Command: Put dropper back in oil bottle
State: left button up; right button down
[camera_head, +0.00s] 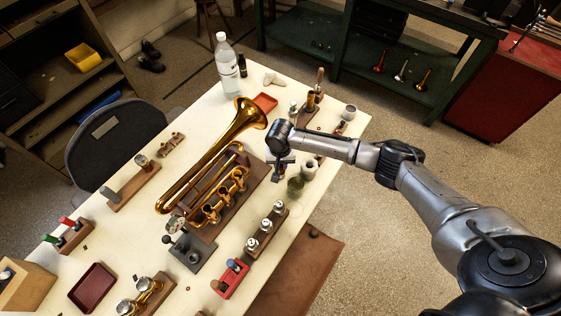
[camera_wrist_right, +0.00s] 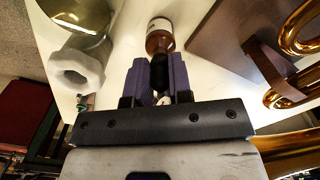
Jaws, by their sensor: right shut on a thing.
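In the right wrist view an amber oil bottle (camera_wrist_right: 159,38) with a pale label stands on the white table, just beyond my fingertips. My right gripper (camera_wrist_right: 157,72) is shut on the black dropper top (camera_wrist_right: 159,74), which lines up with the bottle's neck. I cannot tell whether the dropper is seated in the neck or just above it. In the head view my right gripper (camera_head: 279,170) is low over the table, right of the brass trumpet (camera_head: 215,160); the bottle there is hidden or too small to make out. My left gripper is not in view.
A white cup (camera_head: 309,168) and a greenish jar (camera_head: 295,186) stand close to the right gripper. Valves on a wooden block (camera_head: 265,232) lie nearer. A clear bottle (camera_head: 227,65) and a small dark bottle (camera_head: 242,66) stand at the far end.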

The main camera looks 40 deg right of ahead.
jog(key=shift+f, duration=0.2)
jog(key=c, duration=1)
grip_release()
jog(key=shift+o, duration=0.2)
notch_tip(320, 180, up, 14)
jog(key=p, duration=0.2)
jog(key=shift+f, duration=0.1)
